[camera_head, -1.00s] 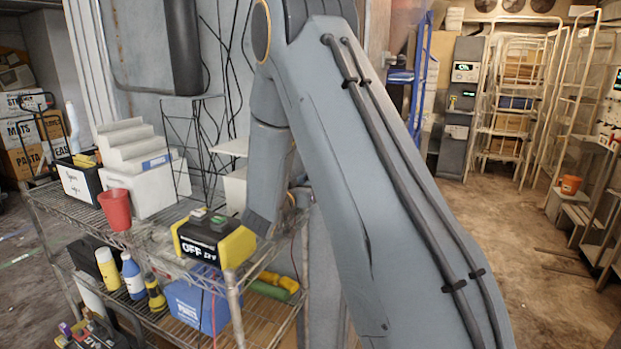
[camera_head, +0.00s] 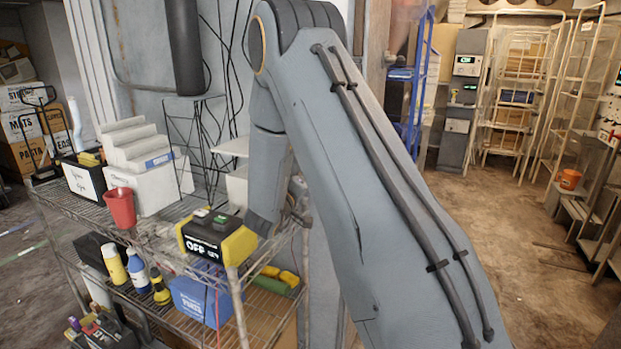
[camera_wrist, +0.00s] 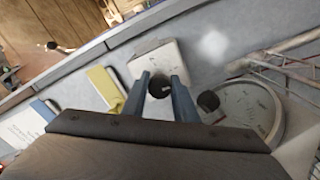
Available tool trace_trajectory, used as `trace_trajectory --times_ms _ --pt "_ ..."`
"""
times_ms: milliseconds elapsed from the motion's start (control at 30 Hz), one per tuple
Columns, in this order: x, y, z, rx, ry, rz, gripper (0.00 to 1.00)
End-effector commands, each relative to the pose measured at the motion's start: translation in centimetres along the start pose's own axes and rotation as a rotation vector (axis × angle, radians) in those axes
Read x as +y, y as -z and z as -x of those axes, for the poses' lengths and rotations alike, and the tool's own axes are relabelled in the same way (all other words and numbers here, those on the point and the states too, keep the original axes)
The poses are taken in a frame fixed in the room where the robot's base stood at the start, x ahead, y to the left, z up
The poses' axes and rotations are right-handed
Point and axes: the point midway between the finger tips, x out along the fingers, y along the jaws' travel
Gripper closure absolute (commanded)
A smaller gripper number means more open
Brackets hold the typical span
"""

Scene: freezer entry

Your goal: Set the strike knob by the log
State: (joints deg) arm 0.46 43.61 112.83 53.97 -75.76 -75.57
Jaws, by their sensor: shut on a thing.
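In the wrist view my gripper (camera_wrist: 162,88) has its two grey-blue fingers close on both sides of a small dark round knob (camera_wrist: 160,90). The knob sits between the fingertips, in front of a pale block-like plate (camera_wrist: 158,60). Whether it touches the plate cannot be told. A white sheet or booklet with a blue edge (camera_wrist: 22,128), possibly the log, lies at the left. In the head view my arm hides the gripper and the knob.
A second dark round piece (camera_wrist: 208,101) and a grey round body (camera_wrist: 250,108) are to the right. In the head view a wire shelf (camera_head: 165,240) stands left; floor (camera_head: 500,215) is clear at right.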

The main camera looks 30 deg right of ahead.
Motion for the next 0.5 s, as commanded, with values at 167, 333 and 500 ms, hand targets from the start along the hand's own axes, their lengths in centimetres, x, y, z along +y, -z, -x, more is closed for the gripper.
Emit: trace_trajectory --times_ms 167,333,500 --pt "0.09 0.13 0.00 0.002 -0.001 0.068 0.96" --pt "0.06 0.13 0.00 0.002 -0.001 0.101 0.96" --pt "0.04 0.13 -0.01 0.002 -0.001 0.111 0.96"
